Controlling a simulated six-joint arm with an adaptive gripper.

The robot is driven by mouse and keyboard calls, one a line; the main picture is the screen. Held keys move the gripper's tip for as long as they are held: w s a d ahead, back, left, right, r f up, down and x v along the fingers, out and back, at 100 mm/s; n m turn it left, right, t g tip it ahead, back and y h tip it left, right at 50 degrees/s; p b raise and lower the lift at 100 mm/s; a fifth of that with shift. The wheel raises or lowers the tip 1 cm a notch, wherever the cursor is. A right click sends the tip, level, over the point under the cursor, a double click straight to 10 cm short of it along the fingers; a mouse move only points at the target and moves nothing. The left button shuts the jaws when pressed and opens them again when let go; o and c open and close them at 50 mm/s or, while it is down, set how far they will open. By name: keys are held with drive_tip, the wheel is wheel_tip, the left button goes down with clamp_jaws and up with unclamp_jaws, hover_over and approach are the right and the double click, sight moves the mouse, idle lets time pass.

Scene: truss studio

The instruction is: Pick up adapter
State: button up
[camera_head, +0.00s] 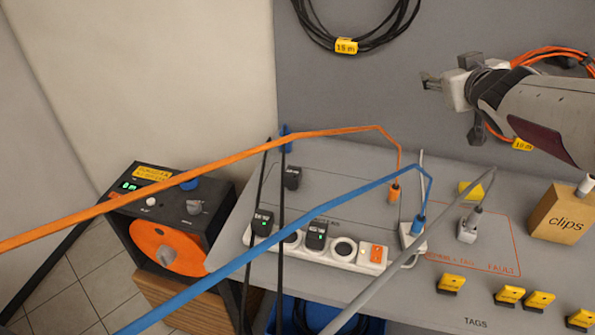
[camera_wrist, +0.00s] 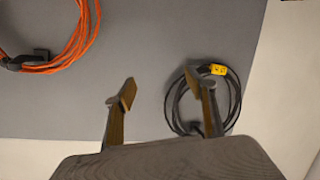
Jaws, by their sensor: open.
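Several small plug-in blocks could be the adapter; I cannot tell which one is meant. Two black blocks with green displays, a left one (camera_head: 262,222) and a right one (camera_head: 316,236), sit on the white power strip (camera_head: 344,262). Another black block (camera_head: 292,178) stands on the grey table behind them. A pale grey plug block (camera_head: 467,232) with a grey cable stands right of the strip, inside a red outline. My gripper (camera_head: 427,81) is raised above the table's back right, in front of the panel. In the wrist view my gripper (camera_wrist: 162,91) is open and empty, facing the panel.
A clips box (camera_head: 558,214) stands at right, with yellow tags (camera_head: 451,284) along the front. An orange-reel unit (camera_head: 170,235) stands left. Coiled cables (camera_head: 362,42) hang on the panel.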

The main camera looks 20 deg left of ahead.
drive_tip(key=w+a+f+n+g+y, duration=0.2)
drive_tip(key=w+a+f+n+y, duration=0.15)
drive_tip(key=a+f, duration=0.35)
drive_tip(key=w+a+f+n+g+y, duration=0.25)
drive_tip(key=w+a+f+y, duration=0.2)
drive_tip(key=a, duration=0.55)
drive_tip(key=n+g+y, duration=0.4)
drive_tip(key=n+g, duration=0.2)
drive_tip(key=g, duration=0.4)
approach(294, 171)
drive_tip(key=x, duration=0.2)
drive_tip(key=shift+a+t, duration=0.25)
drive_tip(key=shift+a, duration=0.2)
drive_tip(key=shift+a, duration=0.15)
drive_tip(key=shift+x, duration=1.15)
drive_tip(key=shift+f, duration=0.1)
drive_tip(key=shift+s, duration=0.1)
